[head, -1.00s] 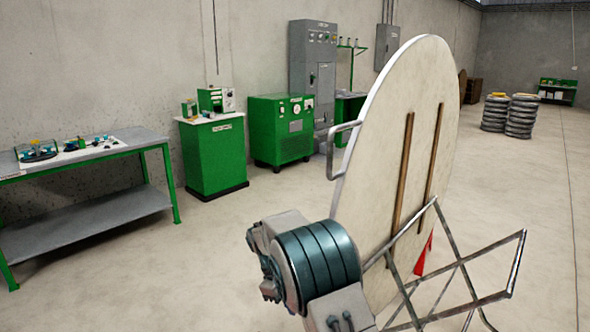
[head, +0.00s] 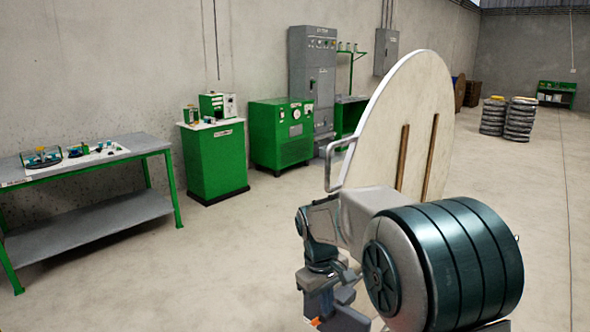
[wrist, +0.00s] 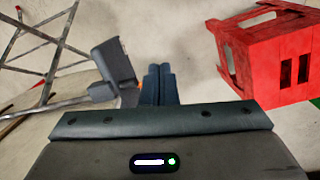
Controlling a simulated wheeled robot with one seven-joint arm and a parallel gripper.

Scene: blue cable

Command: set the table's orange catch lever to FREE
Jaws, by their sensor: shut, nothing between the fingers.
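The table (head: 385,150) is a round pale top tipped up on edge, with two wooden battens and a metal handle on its rim. In the wrist view, a dark grey bracket (wrist: 115,66) sits on a metal bar of the table's folding frame. A small orange patch (wrist: 140,88), perhaps the catch lever, shows between this bracket and my fingers; most of it is hidden. My gripper (wrist: 160,72) is shut and empty, close beside the patch; I cannot tell whether they touch. An orange bit (head: 315,322) also shows low in the head view. No lever marking is readable.
A red crate (wrist: 275,55) stands right of my fingers in the wrist view. Crossed metal frame legs (wrist: 38,55) are at left. A green workbench (head: 85,165) and green cabinets (head: 215,160) line the wall. Open floor (head: 240,260) lies left of the table.

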